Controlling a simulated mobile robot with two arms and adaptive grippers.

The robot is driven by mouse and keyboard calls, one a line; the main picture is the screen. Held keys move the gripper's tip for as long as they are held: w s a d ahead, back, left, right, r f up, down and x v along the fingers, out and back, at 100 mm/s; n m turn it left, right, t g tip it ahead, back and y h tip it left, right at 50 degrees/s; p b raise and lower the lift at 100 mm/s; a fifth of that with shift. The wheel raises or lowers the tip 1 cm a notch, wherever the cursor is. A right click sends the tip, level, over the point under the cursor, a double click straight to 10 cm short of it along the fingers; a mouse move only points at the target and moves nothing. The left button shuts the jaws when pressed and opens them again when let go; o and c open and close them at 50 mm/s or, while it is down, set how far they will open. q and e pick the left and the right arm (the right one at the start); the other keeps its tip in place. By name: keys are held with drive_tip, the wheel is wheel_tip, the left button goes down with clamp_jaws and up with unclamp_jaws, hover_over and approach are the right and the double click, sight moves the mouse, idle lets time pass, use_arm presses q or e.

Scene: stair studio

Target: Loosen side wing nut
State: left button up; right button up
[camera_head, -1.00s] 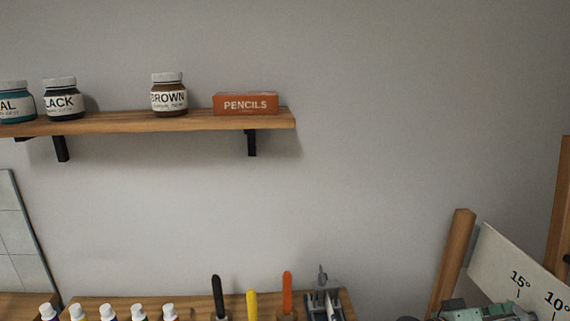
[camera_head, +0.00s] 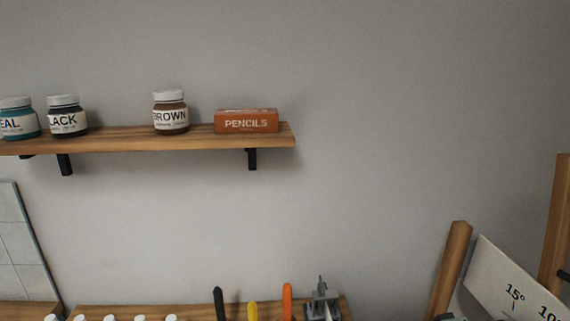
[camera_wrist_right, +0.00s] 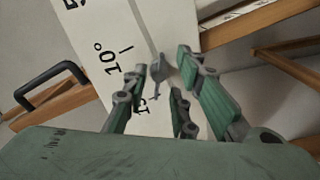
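A small grey wing nut (camera_wrist_right: 157,72) shows in the right wrist view, in front of a pale board (camera_wrist_right: 88,40) marked 10° and 15°. My right gripper (camera_wrist_right: 160,78) is open, with its green-padded fingers on either side of the wing nut. Whether any finger touches it I cannot tell. The board also shows at the lower right of the head view (camera_head: 495,262), where the wing nut is not visible. My left gripper is not in view.
A wooden post (camera_head: 450,268) stands beside the board, and another (camera_head: 556,225) at the right edge. A black handle (camera_wrist_right: 50,85) lies left of the board. A wall shelf (camera_head: 220,137) holds jars and a pencil box (camera_head: 246,121). Upright tools stand below.

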drive_tip(key=a+b, duration=0.1)
drive_tip(key=a, duration=0.5)
drive_tip(key=shift+s+r, duration=0.15)
drive_tip(key=shift+s, duration=0.1)
drive_tip(key=shift+s, duration=0.1)
